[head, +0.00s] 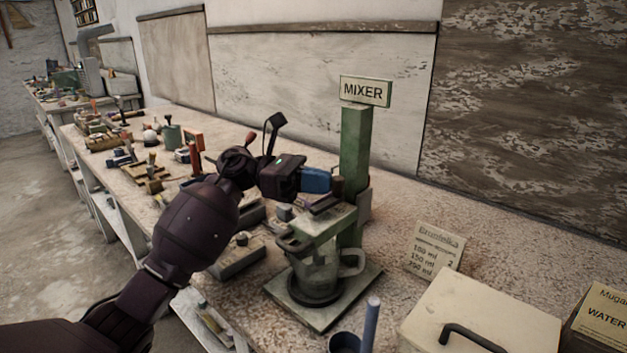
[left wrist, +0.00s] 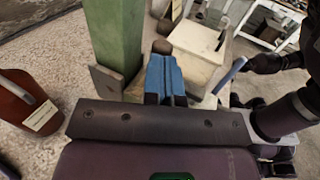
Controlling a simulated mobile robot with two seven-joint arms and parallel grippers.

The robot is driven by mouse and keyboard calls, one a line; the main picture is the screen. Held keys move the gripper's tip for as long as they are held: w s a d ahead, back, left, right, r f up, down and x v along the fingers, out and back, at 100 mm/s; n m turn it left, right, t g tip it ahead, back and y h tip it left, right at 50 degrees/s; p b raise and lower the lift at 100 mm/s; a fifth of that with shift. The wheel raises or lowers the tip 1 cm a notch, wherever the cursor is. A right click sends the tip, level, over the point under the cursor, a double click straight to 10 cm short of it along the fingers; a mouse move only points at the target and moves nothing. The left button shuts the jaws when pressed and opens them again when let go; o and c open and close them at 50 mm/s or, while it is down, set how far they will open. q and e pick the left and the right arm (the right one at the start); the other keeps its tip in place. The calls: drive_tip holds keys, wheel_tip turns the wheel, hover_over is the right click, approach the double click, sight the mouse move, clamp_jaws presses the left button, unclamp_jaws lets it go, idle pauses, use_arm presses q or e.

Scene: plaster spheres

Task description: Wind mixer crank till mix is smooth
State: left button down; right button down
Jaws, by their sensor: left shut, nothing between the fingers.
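The green mixer (head: 355,140) stands on the bench under a MIXER sign (head: 366,91); its post (left wrist: 114,35) also shows in the left wrist view. A grey see-through jug (head: 318,272) with a handle stands on its base plate; I cannot make out the mix inside. My left gripper (head: 318,180), with blue fingers, is at the mixer head, shut and empty. A brown crank knob (head: 337,187) is just past its fingertips; in the left wrist view the knob (left wrist: 162,46) shows beyond the shut fingers (left wrist: 165,78). I cannot tell whether they touch.
A cream lidded box (head: 480,315) with a dark handle stands at the front right. A measure card (head: 436,250) leans behind it. Tools and trays crowd the bench's far left.

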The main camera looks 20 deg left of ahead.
drive_tip(key=shift+s, duration=0.1)
use_arm(q)
drive_tip(key=shift+d+f+g+b, duration=0.1)
drive_tip(key=shift+f+g+b, duration=0.05)
drive_tip(key=shift+g+b, duration=0.2)
drive_tip(key=shift+w+m+g, duration=0.1)
drive_tip(key=shift+m+g, duration=0.25)
drive_tip(key=shift+m, duration=0.05)
use_arm(e)
drive_tip(key=shift+s+d+f, duration=0.15)
drive_tip(key=shift+s+f, duration=0.35)
drive_tip(key=shift+f, duration=0.25)
use_arm(q)
drive_tip(key=shift+d, duration=0.1)
use_arm(e)
drive_tip(key=shift+w, duration=0.1)
